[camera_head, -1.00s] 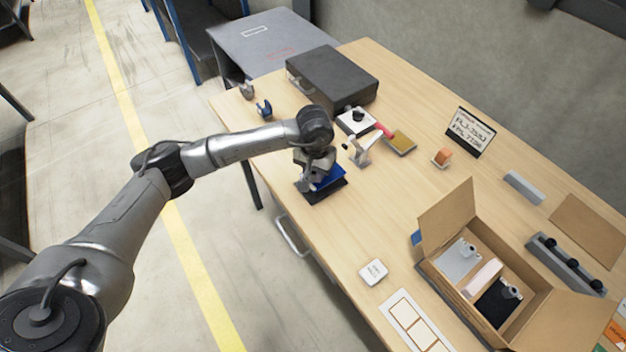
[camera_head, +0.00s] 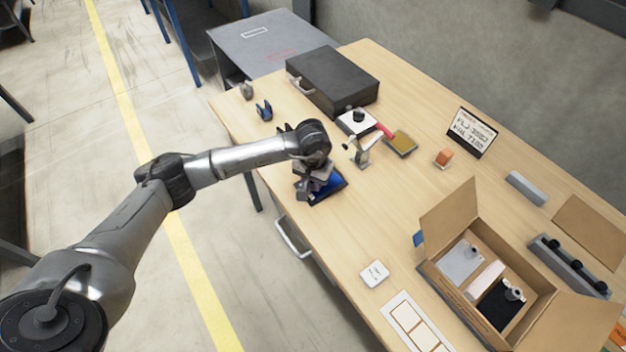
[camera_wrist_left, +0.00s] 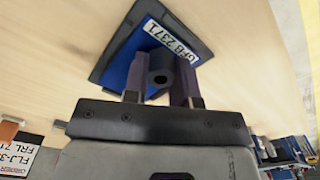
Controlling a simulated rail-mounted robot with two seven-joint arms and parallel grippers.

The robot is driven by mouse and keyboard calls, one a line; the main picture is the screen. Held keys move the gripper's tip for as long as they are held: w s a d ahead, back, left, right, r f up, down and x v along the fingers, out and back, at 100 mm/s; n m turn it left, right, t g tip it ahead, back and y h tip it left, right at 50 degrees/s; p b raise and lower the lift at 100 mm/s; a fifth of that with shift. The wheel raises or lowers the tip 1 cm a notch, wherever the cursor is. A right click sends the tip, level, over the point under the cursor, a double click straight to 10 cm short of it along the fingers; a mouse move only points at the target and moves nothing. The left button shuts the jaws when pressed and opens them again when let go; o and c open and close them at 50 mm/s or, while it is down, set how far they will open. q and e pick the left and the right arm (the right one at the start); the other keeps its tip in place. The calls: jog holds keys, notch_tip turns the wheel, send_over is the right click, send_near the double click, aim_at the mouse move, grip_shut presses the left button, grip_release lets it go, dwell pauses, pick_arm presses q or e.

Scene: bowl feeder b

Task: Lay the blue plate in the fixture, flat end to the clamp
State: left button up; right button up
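The blue plate (camera_head: 330,188) lies over a dark base at the table's left edge, under my left gripper (camera_head: 312,180). In the left wrist view the blue plate (camera_wrist_left: 145,62) shows over the dark base (camera_wrist_left: 192,45), which has a white label reading GFB 2371. The fingers of my left gripper (camera_wrist_left: 160,88) are shut on either side of a dark round knob (camera_wrist_left: 161,66) above the plate. The gripper hides part of the plate, so I cannot tell which end is flat or whether it is fully seated. A grey clamp-like device (camera_head: 361,156) stands right of the base. My right gripper is not in view.
A black case (camera_head: 333,82), a white block with a black knob (camera_head: 357,121) and a yellow-topped pad (camera_head: 400,143) stand behind. An orange block (camera_head: 444,157) is to the right. An open cardboard box (camera_head: 446,219) stands at the front right.

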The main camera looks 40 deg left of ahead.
pick_arm(q)
jog(key=o, duration=0.5)
jog(key=shift+r+p, duration=0.2)
jog(key=shift+p, duration=0.1)
notch_tip(320, 180, up, 12)
jog(key=shift+f+p, duration=0.1)
jog(key=shift+p, duration=0.75)
